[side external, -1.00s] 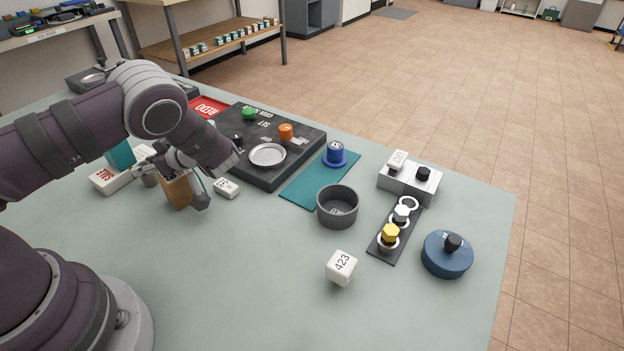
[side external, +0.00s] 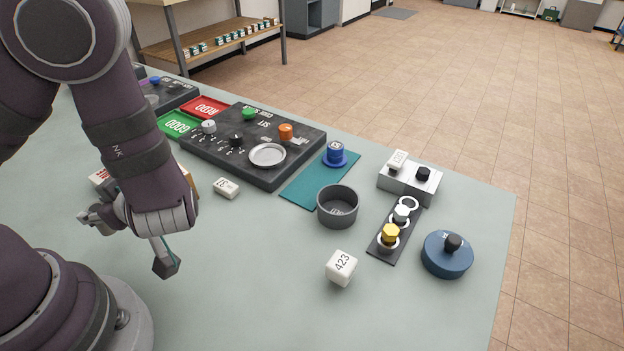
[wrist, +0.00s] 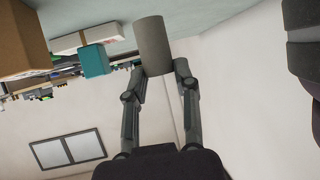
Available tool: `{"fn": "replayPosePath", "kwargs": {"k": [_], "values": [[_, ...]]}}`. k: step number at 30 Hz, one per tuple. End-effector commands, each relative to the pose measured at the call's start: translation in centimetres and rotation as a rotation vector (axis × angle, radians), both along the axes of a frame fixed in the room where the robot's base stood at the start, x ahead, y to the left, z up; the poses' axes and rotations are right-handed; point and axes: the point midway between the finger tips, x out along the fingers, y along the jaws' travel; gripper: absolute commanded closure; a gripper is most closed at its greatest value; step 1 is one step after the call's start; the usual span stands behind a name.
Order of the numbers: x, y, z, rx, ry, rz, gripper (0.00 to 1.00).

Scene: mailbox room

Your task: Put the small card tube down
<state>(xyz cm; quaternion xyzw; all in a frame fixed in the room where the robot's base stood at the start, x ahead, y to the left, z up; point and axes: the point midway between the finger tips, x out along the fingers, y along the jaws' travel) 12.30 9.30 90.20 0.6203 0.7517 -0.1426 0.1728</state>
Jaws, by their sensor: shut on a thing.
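The small card tube (wrist: 152,45) is a plain grey-brown cylinder in the wrist view. My gripper (wrist: 157,76) is shut on it, with one finger on each side of its near end. In the side external view my gripper (side external: 134,242) is low over the left part of the table, in front of the brown box. I cannot make out the tube in that view. I cannot tell whether the tube touches the table.
A brown box (wrist: 22,38), a white box (wrist: 84,39) and a teal block (wrist: 95,60) stand near the tube. A small white tag block (side external: 226,188) lies right of my arm. The table (side external: 240,270) is bare between my gripper and the 423 cube (side external: 341,267).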

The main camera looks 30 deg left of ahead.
Motion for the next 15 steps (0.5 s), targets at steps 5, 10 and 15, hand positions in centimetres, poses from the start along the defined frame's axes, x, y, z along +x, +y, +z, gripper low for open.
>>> {"fn": "replayPosePath", "kwargs": {"k": [5,10,15], "values": [[2.0,-1.3,-0.2,0.004,-0.001,-0.182,0.90],[7.9,-4.4,0.0,0.003,-0.004,-0.604,0.90],[13.6,-9.8,2.4,0.005,-0.008,-1.111,0.90]]}}
